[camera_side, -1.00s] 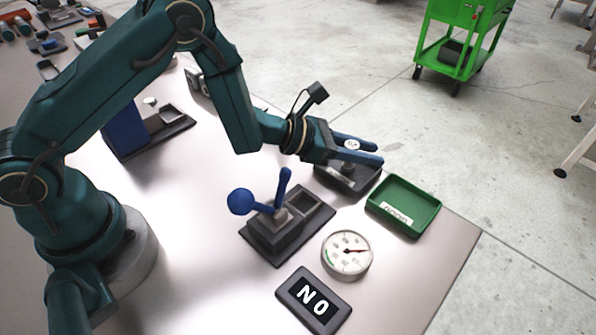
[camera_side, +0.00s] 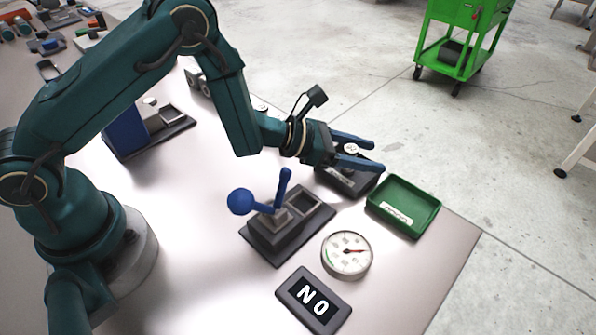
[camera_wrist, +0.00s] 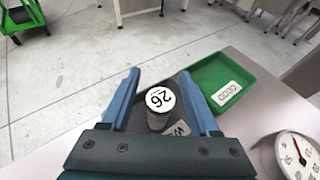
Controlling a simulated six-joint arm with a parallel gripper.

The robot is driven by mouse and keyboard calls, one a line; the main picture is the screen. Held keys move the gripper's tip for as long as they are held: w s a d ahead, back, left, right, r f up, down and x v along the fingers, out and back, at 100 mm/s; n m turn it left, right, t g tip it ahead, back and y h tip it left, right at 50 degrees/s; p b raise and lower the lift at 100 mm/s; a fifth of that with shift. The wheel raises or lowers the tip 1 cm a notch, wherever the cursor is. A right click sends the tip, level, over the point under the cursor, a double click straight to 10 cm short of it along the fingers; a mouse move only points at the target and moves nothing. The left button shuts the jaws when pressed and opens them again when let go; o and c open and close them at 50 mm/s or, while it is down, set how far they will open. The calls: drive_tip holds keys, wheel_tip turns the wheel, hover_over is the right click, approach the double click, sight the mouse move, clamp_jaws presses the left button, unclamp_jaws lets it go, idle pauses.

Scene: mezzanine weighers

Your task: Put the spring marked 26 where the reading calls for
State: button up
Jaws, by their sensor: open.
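The spring marked 26 (camera_wrist: 159,100) stands upright between the fingers of my gripper (camera_wrist: 168,88) in the wrist view; its white top carries the number. Its white top also shows in the side view (camera_side: 351,148), between the blue fingers of my gripper (camera_side: 376,154). The fingers are open, with a gap on each side. The spring is in or over a dark tray (camera_side: 335,182) whose label is partly hidden. A round dial (camera_side: 346,272) has a red needle pointing right in the side view, away from the green arc at its lower left. A green tray (camera_side: 433,211) bears a label reading GOOD.
A dark fixture (camera_side: 262,243) with a blue ball-ended lever (camera_side: 240,202) stands left of the dial. A black plate (camera_side: 312,300) shows the characters N and O. A blue block fixture (camera_side: 126,131) stands farther left. The table edge runs just beyond the trays.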

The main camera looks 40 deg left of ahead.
drive_tip(key=v, duration=0.7)
drive_tip(key=shift+s+a, duration=0.1)
drive_tip(key=shift+s, duration=0.1)
